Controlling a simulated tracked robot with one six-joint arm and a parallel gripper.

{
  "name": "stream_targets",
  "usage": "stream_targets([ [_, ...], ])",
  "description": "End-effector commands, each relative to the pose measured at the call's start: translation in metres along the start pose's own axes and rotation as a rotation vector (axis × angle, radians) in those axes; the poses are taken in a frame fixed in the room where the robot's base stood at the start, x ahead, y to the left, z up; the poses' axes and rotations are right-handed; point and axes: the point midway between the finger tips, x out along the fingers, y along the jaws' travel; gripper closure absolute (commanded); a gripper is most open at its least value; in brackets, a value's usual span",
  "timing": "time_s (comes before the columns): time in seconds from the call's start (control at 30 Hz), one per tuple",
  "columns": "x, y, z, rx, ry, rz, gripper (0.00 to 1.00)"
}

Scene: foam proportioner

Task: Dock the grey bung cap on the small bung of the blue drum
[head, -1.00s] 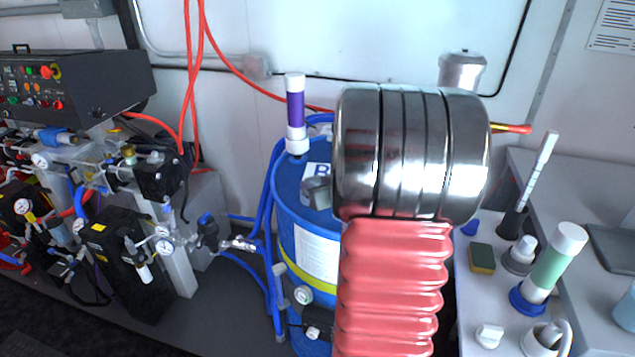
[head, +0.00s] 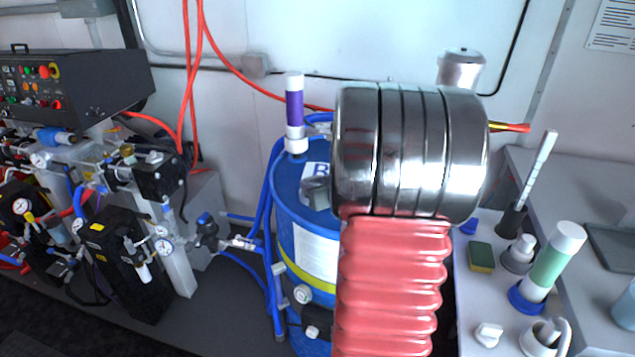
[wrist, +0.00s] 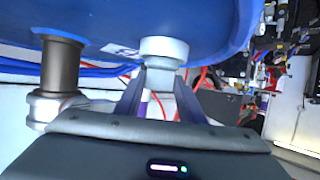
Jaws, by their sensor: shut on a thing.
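The grey bung cap (wrist: 165,48) is light grey with a wide round end. In the wrist view it sits between the fingertips of my gripper (wrist: 162,78), which is shut on it. Its wide end is against or very close to the blue drum (wrist: 210,25); I cannot tell whether they touch. The drum (head: 308,250) stands upright in the head view, with my arm covering its right side and my gripper. A small grey part (head: 316,192) shows over the drum top beside my arm; I cannot tell if it is the cap. The small bung is not distinguishable.
A white tube with a purple band (head: 295,110) stands at the drum's left rear. A metal canister (head: 460,70) rises behind my arm. Blue hoses (head: 268,200) run beside the drum. The right bench holds a sponge (head: 481,257) and a green-banded tube (head: 550,268).

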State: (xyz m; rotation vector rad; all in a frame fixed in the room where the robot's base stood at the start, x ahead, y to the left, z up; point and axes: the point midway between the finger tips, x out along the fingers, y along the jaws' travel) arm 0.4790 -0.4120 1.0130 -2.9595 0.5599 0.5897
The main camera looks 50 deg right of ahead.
Motion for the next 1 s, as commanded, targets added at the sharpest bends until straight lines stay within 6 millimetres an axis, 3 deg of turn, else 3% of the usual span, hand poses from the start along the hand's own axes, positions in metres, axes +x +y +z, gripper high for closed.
stream_targets([
  [0.67, 0.0038, 0.0001, 0.0089, 0.001, 0.000, 0.000, 0.87],
  [0.7, 0.0038, 0.0000, 0.0088, 0.001, 0.000, 0.000, 0.63],
  [0.8, 0.0037, 0.0000, 0.0087, 0.001, 0.000, 0.000, 0.57],
  [1.0, 0.0036, -0.0001, 0.0088, 0.001, 0.000, 0.000, 0.57],
])
